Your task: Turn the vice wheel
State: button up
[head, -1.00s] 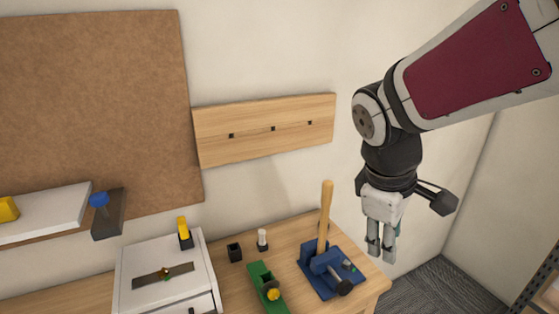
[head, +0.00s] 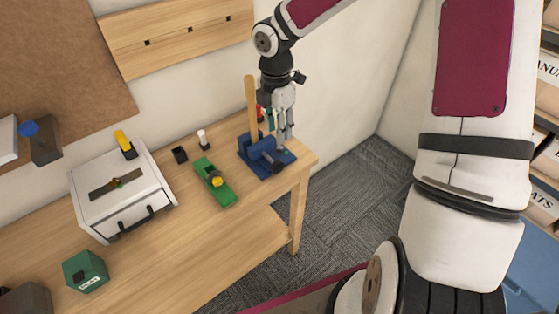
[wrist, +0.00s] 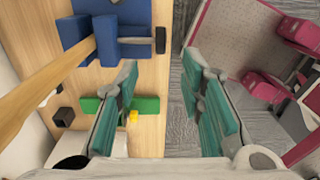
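The blue vice (head: 262,150) stands at the right end of the wooden bench, with an upright wooden rod (head: 251,105) in it. Its dark wheel (head: 277,166) faces the front right. In the wrist view the vice (wrist: 75,30) is at the upper left, with the dark wheel (wrist: 160,40) at its right end. My gripper (head: 285,138) points down just behind and right of the vice, empty. In the wrist view my gripper (wrist: 163,85) shows its teal-padded fingers spread wide, and the wheel lies beyond the gap, towards the left finger, apparently untouched.
A green tool (head: 215,182) with a yellow knob, a small black block (head: 180,154) and a white drawer box (head: 122,192) stand left of the vice. A green cube (head: 86,271) is nearer. Carpet floor (head: 345,185) lies open beyond the bench's right edge.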

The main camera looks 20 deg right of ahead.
aim_at(278, 161)
jog(key=f, duration=0.6)
jog(key=f+p, duration=0.1)
jog(key=f, duration=0.6)
jog(key=shift+s+f, duration=0.2)
jog(key=shift+f, duration=0.05)
grip_shut()
